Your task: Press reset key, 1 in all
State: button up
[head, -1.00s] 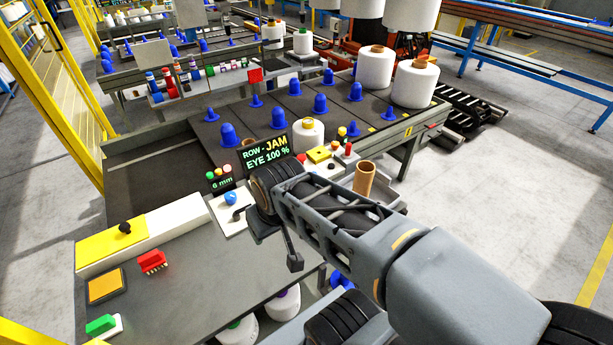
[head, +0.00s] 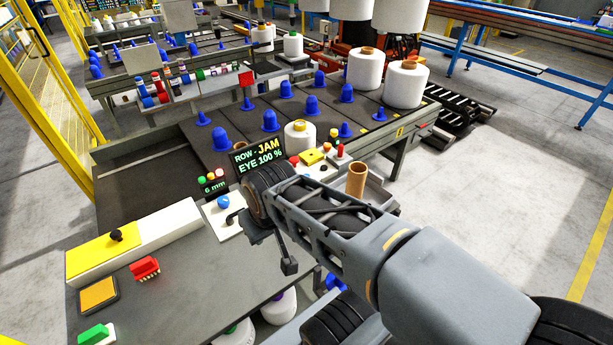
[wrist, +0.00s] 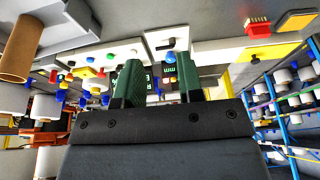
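A dark display (head: 257,157) reads "ROW - JAM" and "EYE 100 %". Beside it a panel carries a yellow block (head: 311,157) and small red and yellow buttons (head: 340,151). A white plate with a blue knob (head: 223,202) lies left of my arm; the knob also shows in the wrist view (wrist: 169,57). No label tells which part is the reset key. My gripper (wrist: 158,62) has two green fingers standing apart with nothing between them. In the wrist view the display lies behind the fingers. In the head view my arm hides the fingertips.
A cardboard tube (head: 356,180) stands right of the panel. A red brush (head: 145,268), a yellow-orange pad (head: 98,294) and a green-topped block (head: 94,335) lie on the near table. Blue pegs and white bobbins (head: 404,84) stand behind. Open floor is at right.

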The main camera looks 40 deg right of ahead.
grip_shut()
dwell(1.2)
